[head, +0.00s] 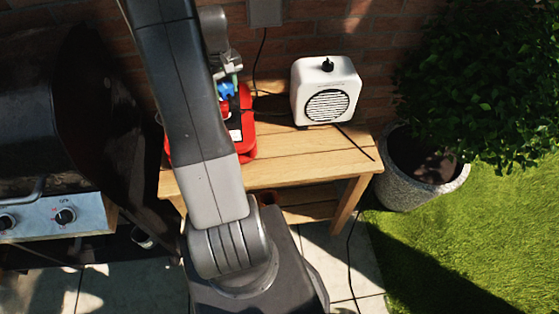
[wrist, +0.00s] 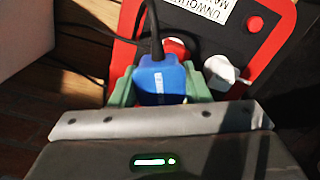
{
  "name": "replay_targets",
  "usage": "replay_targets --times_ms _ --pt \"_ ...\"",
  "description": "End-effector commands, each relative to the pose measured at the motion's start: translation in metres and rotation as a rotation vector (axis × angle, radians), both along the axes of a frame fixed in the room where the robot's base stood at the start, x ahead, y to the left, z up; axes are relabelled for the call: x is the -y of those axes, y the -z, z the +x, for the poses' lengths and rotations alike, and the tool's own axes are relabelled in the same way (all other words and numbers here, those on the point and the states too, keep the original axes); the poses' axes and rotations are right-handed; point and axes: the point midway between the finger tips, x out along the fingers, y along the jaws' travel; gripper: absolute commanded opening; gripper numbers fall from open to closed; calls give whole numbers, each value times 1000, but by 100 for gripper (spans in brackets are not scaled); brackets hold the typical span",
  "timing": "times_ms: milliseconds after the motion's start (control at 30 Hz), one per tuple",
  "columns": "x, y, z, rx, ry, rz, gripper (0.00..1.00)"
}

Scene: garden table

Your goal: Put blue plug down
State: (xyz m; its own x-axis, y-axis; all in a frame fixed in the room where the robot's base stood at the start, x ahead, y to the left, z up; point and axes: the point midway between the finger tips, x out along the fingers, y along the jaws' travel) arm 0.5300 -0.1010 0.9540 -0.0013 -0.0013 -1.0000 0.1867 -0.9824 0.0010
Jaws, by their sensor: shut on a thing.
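The blue plug (wrist: 162,82) sits between the green fingers of my gripper (wrist: 162,86) in the wrist view, its dark cable running up from it. My gripper is shut on it. In the head view the blue plug (head: 226,89) shows beside my arm, in front of the red unit. The red and black unit (wrist: 262,32) lies just beyond the plug, with a white plug (wrist: 220,70) on it. In the head view the red unit (head: 246,125) stands on the wooden table and my arm hides much of it. I cannot tell whether the blue plug touches the unit.
A white speaker-like box (head: 326,91) stands on the wooden table (head: 300,155), right of the red unit. A grill (head: 50,140) is at the left and a potted bush (head: 425,180) at the right. The table's front right is mostly clear, with a dark cable across it.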

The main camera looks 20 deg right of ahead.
Motion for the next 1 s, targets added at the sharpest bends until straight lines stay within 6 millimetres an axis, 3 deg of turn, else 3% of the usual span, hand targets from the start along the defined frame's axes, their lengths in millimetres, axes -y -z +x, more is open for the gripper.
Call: replay_targets --times_ms 33,200,400,633,1000 --pt "20 19 -13 2 -21 -1 6" --pt "71 40 -59 3 -141 -1 6" --pt "112 60 -111 2 -268 0 6" --pt "130 70 -144 1 -349 1 6" --pt "132 124 -148 -3 -363 3 6"
